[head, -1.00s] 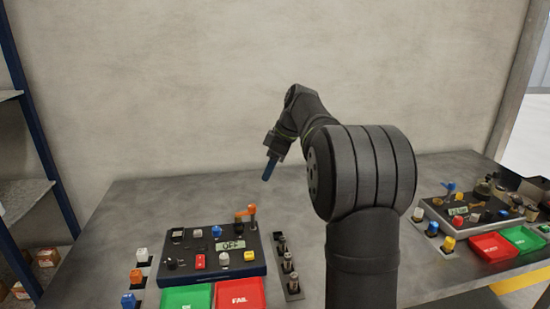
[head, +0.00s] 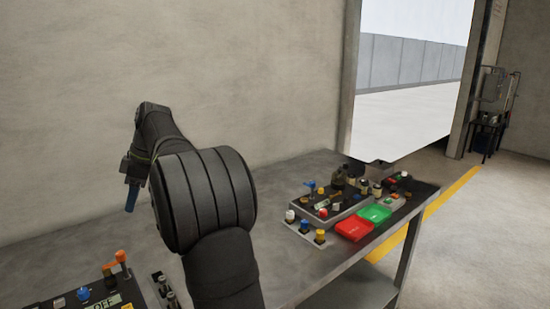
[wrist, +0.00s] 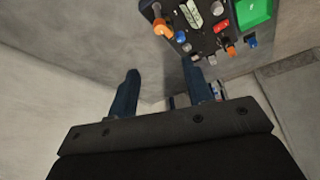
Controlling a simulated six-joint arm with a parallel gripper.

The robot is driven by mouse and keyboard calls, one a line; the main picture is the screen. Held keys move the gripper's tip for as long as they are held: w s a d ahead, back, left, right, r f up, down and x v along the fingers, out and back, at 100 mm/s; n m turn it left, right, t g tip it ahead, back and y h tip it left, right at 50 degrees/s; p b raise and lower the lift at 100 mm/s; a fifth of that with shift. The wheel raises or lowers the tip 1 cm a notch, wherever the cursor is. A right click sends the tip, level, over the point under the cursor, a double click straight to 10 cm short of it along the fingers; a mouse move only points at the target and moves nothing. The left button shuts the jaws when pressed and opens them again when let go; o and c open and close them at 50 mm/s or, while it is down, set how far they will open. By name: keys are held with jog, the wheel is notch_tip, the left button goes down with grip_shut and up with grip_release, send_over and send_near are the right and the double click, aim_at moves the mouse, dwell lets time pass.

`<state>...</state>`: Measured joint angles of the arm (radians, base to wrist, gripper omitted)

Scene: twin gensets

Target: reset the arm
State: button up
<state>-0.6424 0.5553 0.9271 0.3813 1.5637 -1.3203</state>
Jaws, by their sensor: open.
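My gripper (head: 131,196) hangs in the air above the bench at the left of the head view, its blue fingers pointing down. In the wrist view its two blue fingers (wrist: 158,82) stand apart with nothing held between them. My arm rises from the front of the bench and bends over to the left. The near control panel (head: 70,301) is cut off at the lower left of the head view. In the wrist view this dark panel (wrist: 208,45) lies beyond the fingers, with an orange-handled lever (wrist: 162,28) and a green tray (wrist: 254,12).
A second panel (head: 335,212) with knobs, a red tray (head: 354,228) and a green tray (head: 375,213) stands at the right of the bench (head: 300,172). The bench's back middle is bare. A wall (head: 250,70) rises behind it; a yellow floor line (head: 440,202) runs at right.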

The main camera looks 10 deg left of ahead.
aim_at(120, 253)
jog(key=x, duration=1.7)
jog(key=shift+d, duration=0.1)
jog(key=shift+r, duration=0.1)
jog(key=shift+f, duration=0.3)
jog(key=shift+s+r+m+t, duration=0.1)
jog(key=shift+r+m+t, duration=0.2)
jog(key=shift+m, duration=0.5)
jog(key=m+t, duration=0.1)
jog(key=m, duration=0.2)
jog(key=m+t, duration=0.1)
jog(key=m, duration=0.2)
jog(key=shift+s+f+m+t, duration=0.1)
jog(key=shift+s+m+t, duration=0.05)
jog(key=shift+m+t, duration=0.15)
jog(key=shift+s+m+t+h, duration=0.1)
jog(key=shift+m+t+h, duration=0.45)
jog(key=shift+m, duration=1.65)
jog(key=shift+m+t+h, duration=0.45)
jog(key=shift+m+t, duration=0.2)
jog(key=shift+m, duration=1.25)
jog(key=shift+m, duration=0.3)
